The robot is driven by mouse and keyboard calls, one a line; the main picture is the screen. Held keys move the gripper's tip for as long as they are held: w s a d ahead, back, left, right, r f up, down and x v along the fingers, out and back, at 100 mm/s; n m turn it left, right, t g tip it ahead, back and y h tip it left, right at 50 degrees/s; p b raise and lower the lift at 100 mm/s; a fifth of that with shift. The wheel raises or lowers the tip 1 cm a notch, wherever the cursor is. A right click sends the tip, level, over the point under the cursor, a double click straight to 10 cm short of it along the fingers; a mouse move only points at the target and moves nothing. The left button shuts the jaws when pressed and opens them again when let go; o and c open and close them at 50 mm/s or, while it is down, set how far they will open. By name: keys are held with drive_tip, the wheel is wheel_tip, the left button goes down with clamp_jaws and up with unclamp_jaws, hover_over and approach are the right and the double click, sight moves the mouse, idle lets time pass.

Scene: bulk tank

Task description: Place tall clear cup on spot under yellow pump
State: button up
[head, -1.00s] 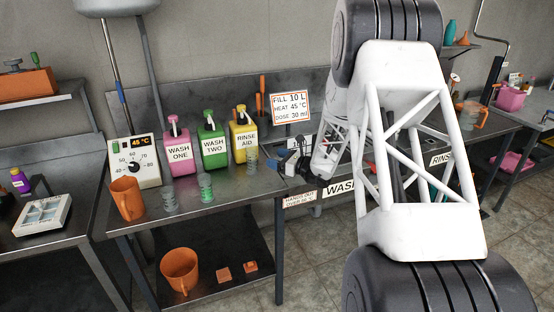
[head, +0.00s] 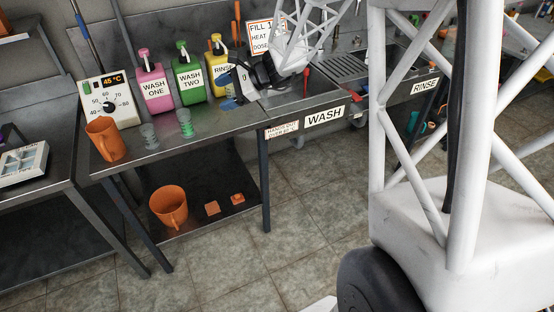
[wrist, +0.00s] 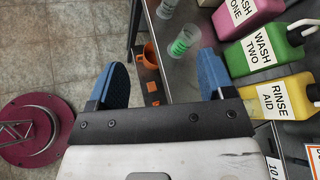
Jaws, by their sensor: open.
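Two clear cups stand upright on the left steel table. The taller one (head: 184,123) has green showing through or on its side and stands in front of the green jug; it also shows in the wrist view (wrist: 185,40). The shorter cup (head: 149,136) is to its left. My gripper (head: 240,88) is open and empty, in front of the yellow pump jug (head: 217,66) and right of the cups. In the wrist view the jug (wrist: 278,97) lies right of my fingers (wrist: 165,75). The spot under the yellow pump cannot be made out; my gripper covers that area in the head view.
A pink jug (head: 153,82) and green jug (head: 189,74) stand left of the yellow one. A temperature box (head: 106,102) and orange mug (head: 105,139) are at the left end. The lower shelf (head: 195,188) holds another orange mug. The wash sink (head: 320,97) is to the right.

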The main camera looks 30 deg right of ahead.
drive_tip(key=s+a+r+n+g+h, duration=0.2)
drive_tip(key=s+a+n+h, duration=0.15)
drive_tip(key=s, duration=0.55)
drive_tip(key=s+a+r+n+g+h, duration=0.25)
drive_tip(key=s+n, duration=0.25)
drive_tip(key=s, duration=0.5)
drive_tip(key=s+d+n+t+h, duration=0.1)
drive_tip(key=s+d+n+h, duration=0.1)
drive_tip(key=s, duration=0.6)
drive_tip(key=s+d+r+n+t+h, duration=0.1)
drive_tip(key=s+n+h, duration=0.3)
drive_tip(key=s, duration=0.5)
drive_tip(key=shift+d+r+n, duration=0.3)
drive_tip(key=shift+d+n, duration=0.5)
drive_tip(key=shift+n, duration=0.25)
